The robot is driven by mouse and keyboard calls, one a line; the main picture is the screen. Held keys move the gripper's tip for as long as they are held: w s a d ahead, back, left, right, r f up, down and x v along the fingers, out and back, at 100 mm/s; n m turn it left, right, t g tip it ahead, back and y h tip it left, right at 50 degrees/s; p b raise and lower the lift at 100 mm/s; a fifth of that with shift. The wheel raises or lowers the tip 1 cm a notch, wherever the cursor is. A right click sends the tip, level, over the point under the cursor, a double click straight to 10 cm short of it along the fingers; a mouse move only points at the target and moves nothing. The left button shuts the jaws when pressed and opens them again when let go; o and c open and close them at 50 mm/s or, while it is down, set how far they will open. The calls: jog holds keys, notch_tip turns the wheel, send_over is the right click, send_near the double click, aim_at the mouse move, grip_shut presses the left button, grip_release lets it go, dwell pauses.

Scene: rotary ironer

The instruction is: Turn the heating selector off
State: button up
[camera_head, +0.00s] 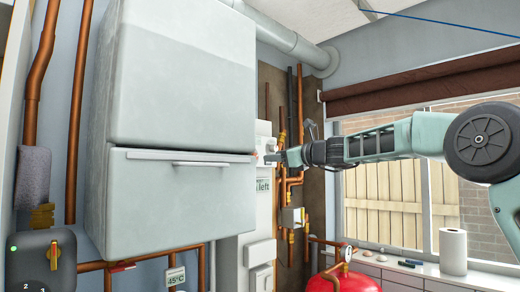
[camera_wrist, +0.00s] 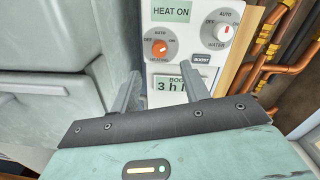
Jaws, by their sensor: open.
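The heating selector (camera_wrist: 160,48) is a round dial with an orange-red knob, marked OFF, AUTO and ON, on a white control panel (camera_head: 264,200). I cannot clearly tell where its pointer stands. The display (camera_wrist: 171,11) above it reads HEAT ON. My gripper (camera_wrist: 162,76) is open and empty. Its two fingers are apart, just below the dial in the wrist view, with the selector above the gap between them. In the head view my gripper (camera_head: 274,156) is close to the panel's front and hides part of it.
The water dial (camera_wrist: 217,33) is right of the selector, with the BOOST button (camera_wrist: 201,58) below it. A lower display (camera_wrist: 181,85) is partly hidden by a finger. A large grey boiler (camera_head: 180,80) stands close on the left. Copper pipes (camera_wrist: 275,45) run on the right.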

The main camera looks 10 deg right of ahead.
jog(key=shift+p+x, duration=2.05)
jog(key=shift+x, duration=1.75)
jog(key=c, duration=1)
